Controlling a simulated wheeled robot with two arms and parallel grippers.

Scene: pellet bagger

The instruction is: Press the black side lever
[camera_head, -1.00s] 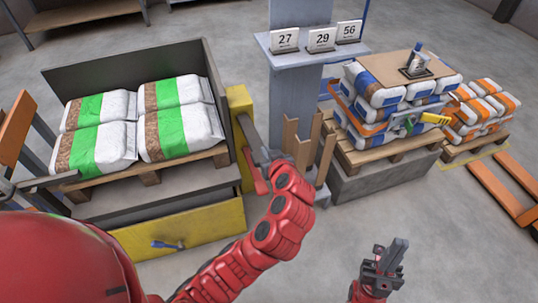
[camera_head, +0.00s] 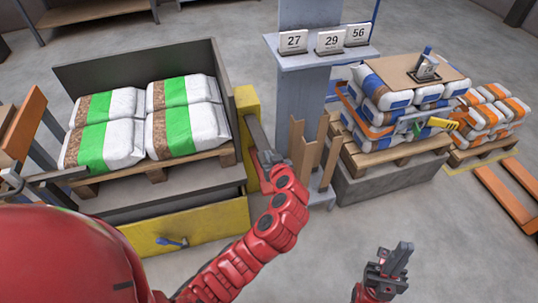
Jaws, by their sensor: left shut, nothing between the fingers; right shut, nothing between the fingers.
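The black side lever (camera_head: 256,132) is a dark bar beside the yellow post (camera_head: 244,100) at the right side of the grey bin. My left gripper (camera_head: 267,160) is shut at the lower end of this bar, with nothing between its fingers. It overlaps the bar's end in the picture; I cannot tell whether they touch. My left wrist hides what lies behind it. My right gripper (camera_head: 403,254) is shut and empty, at the lower right above bare floor.
The grey bin (camera_head: 125,63) holds white and green bags on a pallet. A blue handle (camera_head: 171,241) is on its yellow front panel. Wooden slats (camera_head: 308,150) stand right of my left gripper. Number cards (camera_head: 330,42) sit on a shelf above. Stacked bags (camera_head: 400,95) stand at right.

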